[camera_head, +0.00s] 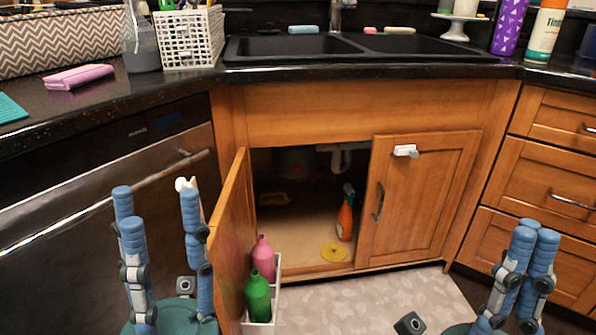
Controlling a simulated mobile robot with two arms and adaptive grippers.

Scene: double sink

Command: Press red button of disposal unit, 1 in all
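The disposal unit (293,163) is a dark, shadowed shape under the sink, at the upper left inside the open cabinet.
The left cabinet door (235,235) stands open, carrying a rack (262,327) with pink and green bottles. The right door (440,200) is closed. Inside the cabinet are an orange spray bottle (345,220) and a yellow disc (334,253).

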